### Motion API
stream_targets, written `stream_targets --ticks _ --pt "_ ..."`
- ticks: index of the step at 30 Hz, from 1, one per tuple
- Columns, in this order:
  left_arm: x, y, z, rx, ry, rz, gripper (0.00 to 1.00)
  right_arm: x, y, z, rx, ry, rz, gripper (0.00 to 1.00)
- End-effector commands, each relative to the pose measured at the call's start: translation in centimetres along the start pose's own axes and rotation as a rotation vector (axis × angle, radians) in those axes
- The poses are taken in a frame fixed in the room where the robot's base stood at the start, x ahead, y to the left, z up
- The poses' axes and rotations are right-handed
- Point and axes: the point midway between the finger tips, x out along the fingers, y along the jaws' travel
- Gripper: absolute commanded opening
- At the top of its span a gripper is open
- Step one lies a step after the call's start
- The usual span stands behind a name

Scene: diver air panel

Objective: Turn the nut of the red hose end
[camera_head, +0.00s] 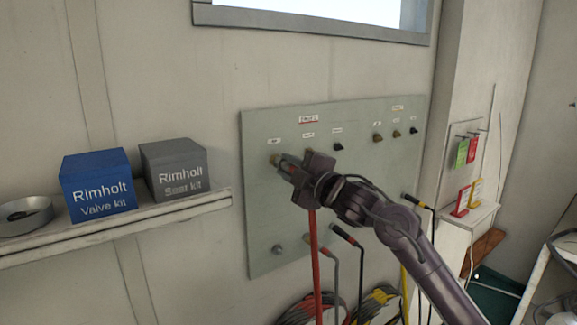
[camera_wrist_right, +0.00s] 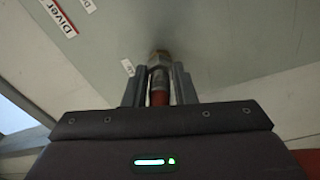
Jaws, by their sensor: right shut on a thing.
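The red hose end (camera_wrist_right: 158,88) sits between the two fingers of my right gripper (camera_wrist_right: 158,90) in the right wrist view. Its grey metal nut (camera_wrist_right: 158,65) shows near the fingertips, in line with a brass fitting (camera_wrist_right: 159,54) on the panel. I cannot tell how far the nut is threaded on. In the head view my right gripper (camera_head: 284,164) is at the panel's upper left port and hides most of the hose end. The red hose (camera_head: 315,255) hangs straight down below it. My left gripper is not in view.
The grey-green panel (camera_head: 262,225) carries several other ports at the right. Other hose ends (camera_head: 345,235) hang below, with coiled hoses (camera_head: 297,311) at the bottom. A shelf (camera_head: 120,230) at left holds a blue box (camera_head: 97,185), a grey box (camera_head: 174,168) and a round metal dish (camera_head: 25,214).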

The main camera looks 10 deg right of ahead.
Motion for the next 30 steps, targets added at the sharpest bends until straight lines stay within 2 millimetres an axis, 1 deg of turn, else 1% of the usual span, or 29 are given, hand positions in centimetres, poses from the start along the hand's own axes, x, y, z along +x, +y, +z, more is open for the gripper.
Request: stream_targets --ticks 3,10,27,28,30 --pt "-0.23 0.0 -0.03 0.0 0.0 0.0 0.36 0.0 -0.12 0.07 0.069 -0.002 0.001 0.01" --pt "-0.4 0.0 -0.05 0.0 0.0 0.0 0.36 -0.01 -0.14 0.09 0.151 -0.002 0.007 0.01" --pt "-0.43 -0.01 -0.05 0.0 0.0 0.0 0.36 -0.01 -0.24 0.12 0.179 -0.003 0.007 0.01" --pt "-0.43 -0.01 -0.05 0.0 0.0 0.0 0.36 -0.01 -0.24 0.12 0.179 -0.003 0.007 0.26" --pt "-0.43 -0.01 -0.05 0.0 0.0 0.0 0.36 -0.01 -0.24 0.11 0.179 -0.003 0.007 0.35"
